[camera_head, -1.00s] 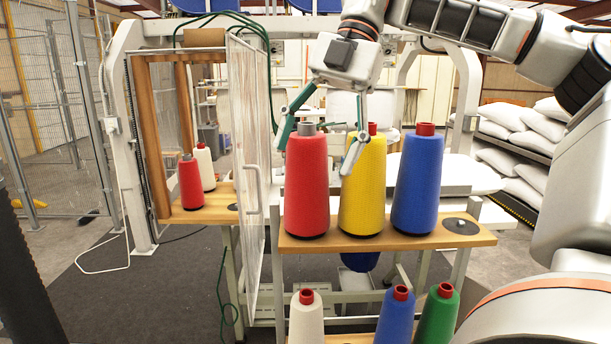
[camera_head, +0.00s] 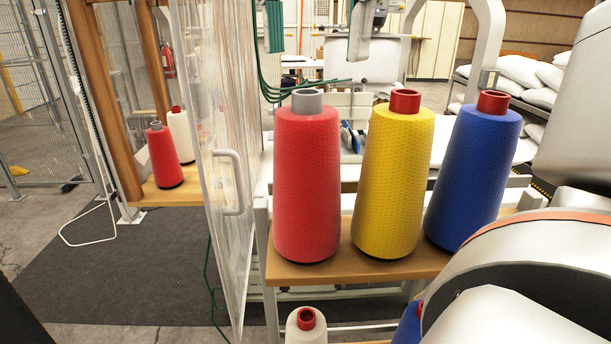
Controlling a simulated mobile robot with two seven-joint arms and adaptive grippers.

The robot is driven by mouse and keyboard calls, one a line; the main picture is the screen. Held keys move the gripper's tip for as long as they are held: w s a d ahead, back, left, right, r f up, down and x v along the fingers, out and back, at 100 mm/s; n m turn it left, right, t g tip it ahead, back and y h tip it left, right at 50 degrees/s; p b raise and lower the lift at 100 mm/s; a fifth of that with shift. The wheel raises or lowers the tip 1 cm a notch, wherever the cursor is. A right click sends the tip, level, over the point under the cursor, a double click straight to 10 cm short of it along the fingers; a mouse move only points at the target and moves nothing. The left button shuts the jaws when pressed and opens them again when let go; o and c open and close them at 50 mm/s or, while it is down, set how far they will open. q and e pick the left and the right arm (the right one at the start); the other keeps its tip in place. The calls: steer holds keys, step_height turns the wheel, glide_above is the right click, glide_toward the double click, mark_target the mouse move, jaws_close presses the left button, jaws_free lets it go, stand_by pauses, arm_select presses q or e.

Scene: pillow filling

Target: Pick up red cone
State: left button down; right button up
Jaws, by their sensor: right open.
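A large red cone (camera_head: 307,185) with a grey top stands upright at the left end of a wooden shelf (camera_head: 345,268). A second, smaller-looking red cone (camera_head: 164,158) stands behind the clear door, beside a white cone (camera_head: 181,135). My right gripper (camera_head: 318,45) is at the top edge, its fingers spread wide and empty. Its fingertips appear above the front red cone's top and do not touch it. The gripper's palm is cut off by the frame. My left gripper is not in view.
A yellow cone (camera_head: 395,185) and a blue cone (camera_head: 473,170) stand close on the right of the red cone. The clear door (camera_head: 225,130) with its white handle stands just left. Another white cone (camera_head: 306,326) is below the shelf. My own arm fills the lower right.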

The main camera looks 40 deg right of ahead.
mark_target(307, 91)
step_height(307, 91, down, 3)
steer(key=shift+s+a+r+b, duration=0.1)
steer(key=shift+a+r+b, duration=0.1)
steer(key=shift+b, duration=0.2)
steer(key=f, duration=0.5)
steer(key=shift+w+b, duration=0.2)
steer(key=shift+b, duration=0.1)
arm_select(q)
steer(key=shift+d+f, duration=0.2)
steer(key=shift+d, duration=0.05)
arm_select(e)
steer(key=shift+a, duration=0.1)
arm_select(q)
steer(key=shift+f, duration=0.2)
arm_select(e)
jaws_close()
steer(key=shift+r, duration=0.15)
